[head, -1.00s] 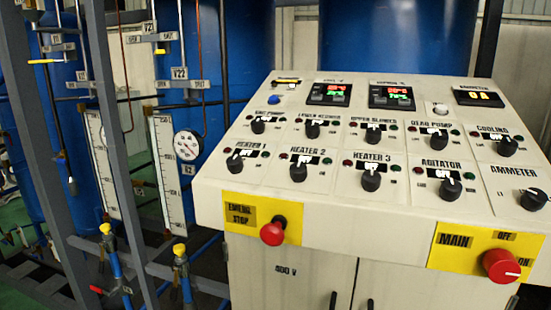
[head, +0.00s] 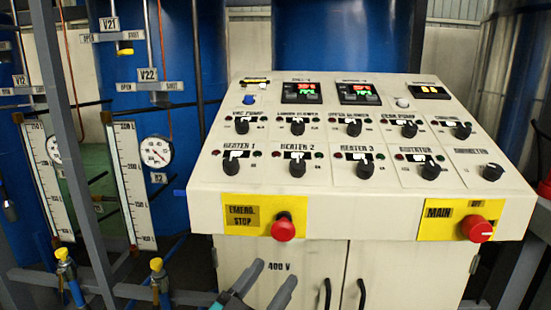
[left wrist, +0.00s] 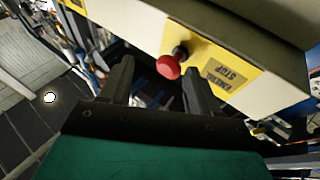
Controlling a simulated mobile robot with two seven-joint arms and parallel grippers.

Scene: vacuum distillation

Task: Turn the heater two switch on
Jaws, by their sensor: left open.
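The heater 2 switch (head: 297,166) is a black knob on the sloped top of the control panel (head: 215,205), between the heater 1 knob (head: 231,165) and the heater 3 knob (head: 365,167). My left gripper (head: 268,276) is open and empty, in front of the cabinet, below the panel's front edge and below the emergency stop (head: 283,227). In the left wrist view its two fingers (left wrist: 158,82) are apart, with the red emergency stop button beyond them. The heater knobs do not show in the left wrist view. My right gripper is not in view.
The main switch (head: 477,228) is a red knob at the panel's right front. Cabinet handles (head: 361,295) lie below. Yellow-topped valves (head: 157,265) and grey frame posts stand at the left. The space above the panel is clear.

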